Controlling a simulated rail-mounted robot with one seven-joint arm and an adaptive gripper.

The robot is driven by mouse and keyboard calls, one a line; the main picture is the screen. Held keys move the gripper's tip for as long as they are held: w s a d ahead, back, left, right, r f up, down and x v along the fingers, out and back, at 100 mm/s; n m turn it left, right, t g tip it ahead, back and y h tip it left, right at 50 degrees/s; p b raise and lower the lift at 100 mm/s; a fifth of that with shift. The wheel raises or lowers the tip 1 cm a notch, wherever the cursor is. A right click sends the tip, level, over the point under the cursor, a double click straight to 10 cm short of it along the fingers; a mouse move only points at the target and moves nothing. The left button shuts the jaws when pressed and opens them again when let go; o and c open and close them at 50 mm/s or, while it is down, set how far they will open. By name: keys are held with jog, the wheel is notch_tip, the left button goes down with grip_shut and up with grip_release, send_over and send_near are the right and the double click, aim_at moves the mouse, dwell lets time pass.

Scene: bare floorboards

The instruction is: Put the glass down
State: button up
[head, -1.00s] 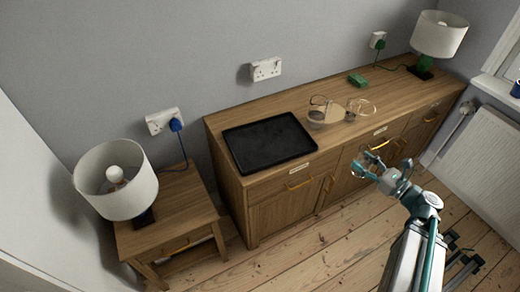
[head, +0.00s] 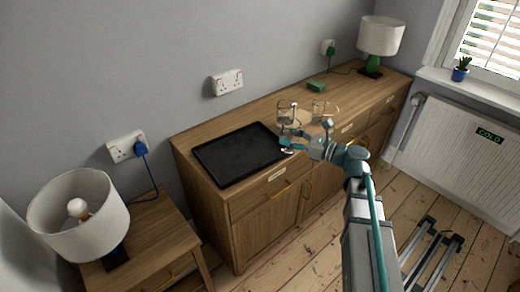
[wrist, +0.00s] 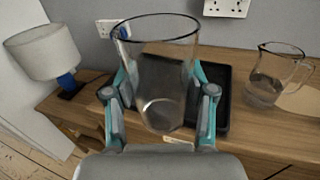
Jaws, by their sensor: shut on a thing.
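My gripper (head: 293,143) is at the front edge of the sideboard, by the right end of the black tray (head: 236,155). In the wrist view its teal fingers (wrist: 160,85) are shut on a clear, empty-looking glass (wrist: 158,75), one finger on each side. The glass is close to upright, with its open rim towards the top of the picture. The black tray (wrist: 222,105) shows behind it. The glass is too faint in the head view to place exactly, and its gap above the surface cannot be told.
A glass jug (wrist: 273,78) stands right of the tray, by a round wooden board (head: 304,117). Other glassware (head: 322,108) stands beyond. A green box (head: 316,86) and a lamp (head: 380,37) are farther along the sideboard (head: 262,184). The tray is bare.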

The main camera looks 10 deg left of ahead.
jog(key=w+a+f, duration=0.2)
jog(key=w, duration=0.1)
jog(key=w+a+f+p, duration=0.1)
jog(key=w+a+f, duration=0.1)
jog(key=w+f, duration=0.1)
jog(key=w+a+f+p, duration=0.1)
jog(key=w+a+f, duration=0.1)
jog(key=w+f, duration=0.1)
jog(key=shift+w+a+f, duration=0.1)
jog(key=shift+a+f, duration=0.1)
jog(key=shift+a, duration=0.2)
jog(key=f, duration=0.1)
jog(key=f+p, duration=0.1)
jog(key=shift+w+a+f, duration=0.15)
jog(key=shift+w+f, duration=0.05)
jog(key=shift+f, duration=0.65)
jog(key=shift+f, duration=0.2)
jog(key=o, duration=1.4)
